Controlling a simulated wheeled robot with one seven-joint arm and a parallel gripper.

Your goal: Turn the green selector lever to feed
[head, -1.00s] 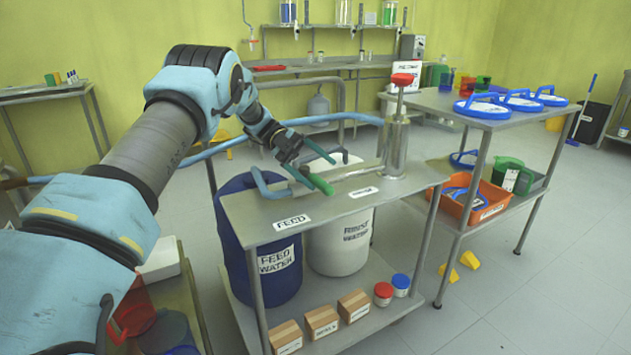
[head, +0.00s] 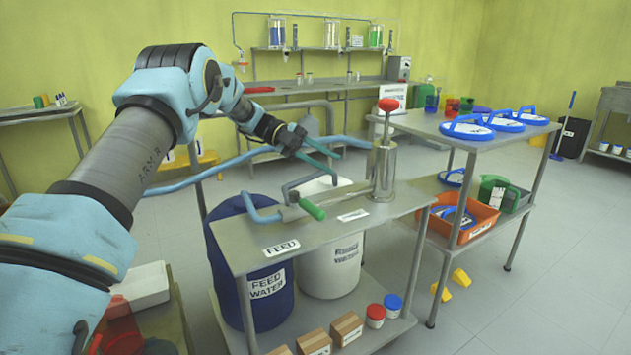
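The green selector lever (head: 312,209) sits on top of the metal stand between the pipe fittings. Its green grip points toward the front right, between the FEED label (head: 281,248) at the stand's left front and a second label (head: 353,215) to the right, too small to read. My gripper (head: 338,162) is above and behind the lever, apart from it. Its two teal fingers are spread, with nothing seen between them.
A blue pipe elbow (head: 262,212) and a grey pipe (head: 300,185) rise close to the lever. A metal cylinder with a red knob (head: 388,104) stands to the right. The FEED WATER drum (head: 250,285) and a white drum (head: 330,262) are below.

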